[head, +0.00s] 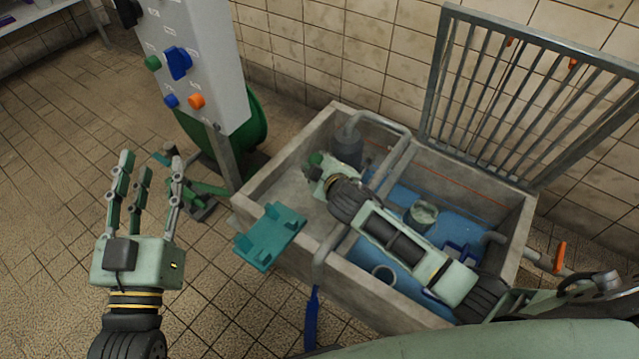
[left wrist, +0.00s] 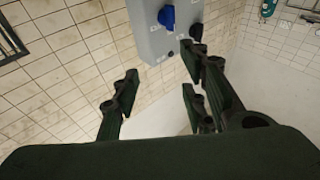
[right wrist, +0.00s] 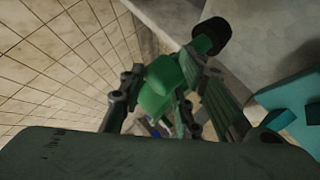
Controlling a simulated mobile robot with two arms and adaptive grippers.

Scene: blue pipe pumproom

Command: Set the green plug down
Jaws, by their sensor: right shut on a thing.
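The green plug (right wrist: 163,82) is between the fingers of my right gripper (right wrist: 160,95) in the right wrist view. A dark round end (right wrist: 212,36) shows past the green part. In the head view only a bit of the green plug (head: 316,158) shows at the fingertips of my right gripper (head: 318,170). That gripper is shut on the plug, over the left part of the concrete basin. My left gripper (head: 150,168) is open and empty, fingers up, left of the basin. Its spread fingers also show in the left wrist view (left wrist: 160,85).
A teal bracket-like tray (head: 270,238) sits on the near left rim of the concrete basin (head: 290,150). Pipes cross the basin, with blue water at right. A raised grate (head: 535,90) stands behind. A grey control panel (head: 195,60) with knobs stands at left.

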